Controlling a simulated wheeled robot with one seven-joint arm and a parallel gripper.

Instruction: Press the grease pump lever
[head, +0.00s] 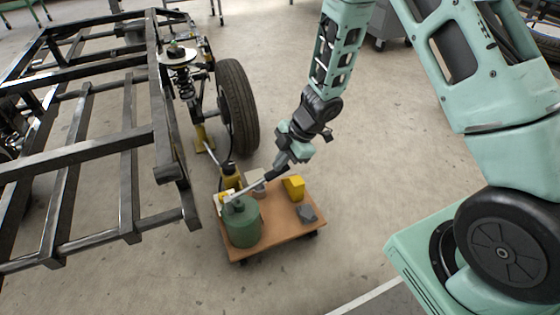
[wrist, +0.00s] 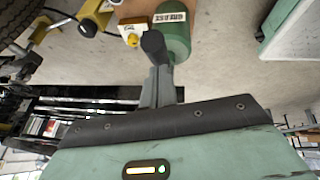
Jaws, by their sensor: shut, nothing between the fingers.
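The green grease pump (head: 243,225) stands on the left part of a low brown cart. Its lever (head: 251,188) is a pale rod rising to the right from the pump's top, with a dark grip at the end. My gripper (head: 281,161) is shut and empty, pointing down at the grip end of the lever. In the wrist view the shut fingers (wrist: 158,88) reach toward the dark rounded grip of the lever (wrist: 153,43), with the green pump (wrist: 176,32) behind it. The grip covers most of the rod. I cannot tell whether the fingers touch the grip.
A black vehicle frame (head: 130,145) with a wheel (head: 237,108) stands to the left. The floor right of the cart is clear.

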